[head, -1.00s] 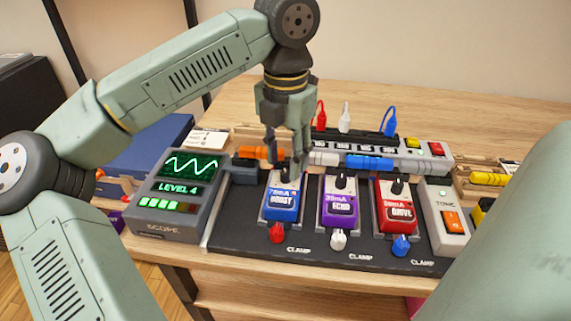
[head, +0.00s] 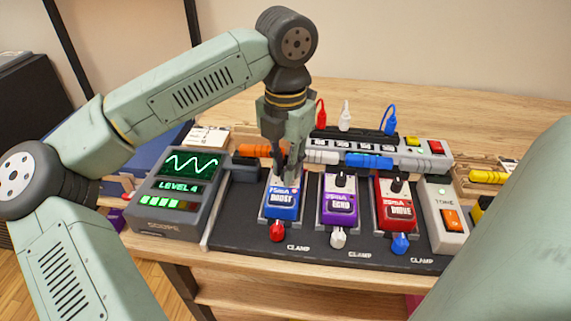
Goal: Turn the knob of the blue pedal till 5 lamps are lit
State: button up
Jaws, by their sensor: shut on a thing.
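The blue pedal marked BOOST (head: 283,205) stands at the left of the pedal row on the black board. My gripper (head: 288,176) points down at its top end, with its fingers shut on the pedal's knob, which is mostly hidden by them. The grey scope (head: 150,227) stands to the left. Its screen (head: 190,164) shows a green wave and the text LEVEL 4. Its lamp row (head: 168,202) has several green lamps lit at the left and a dark reddish end at the right.
The purple ECHO pedal (head: 340,205) and red DRIVE pedal (head: 397,207) stand close to the right. Behind them lie orange, white and blue plugs (head: 368,161) and a grey power strip (head: 412,150) with cables. A TONE box (head: 444,215) stands at the right.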

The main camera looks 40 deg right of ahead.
grip_shut()
jog(key=shift+m+b, duration=0.45)
jog(key=shift+m, duration=0.65)
jog(key=shift+m+b, duration=0.35)
jog(key=shift+m, duration=1.45)
jog(key=o, duration=0.7)
grip_release()
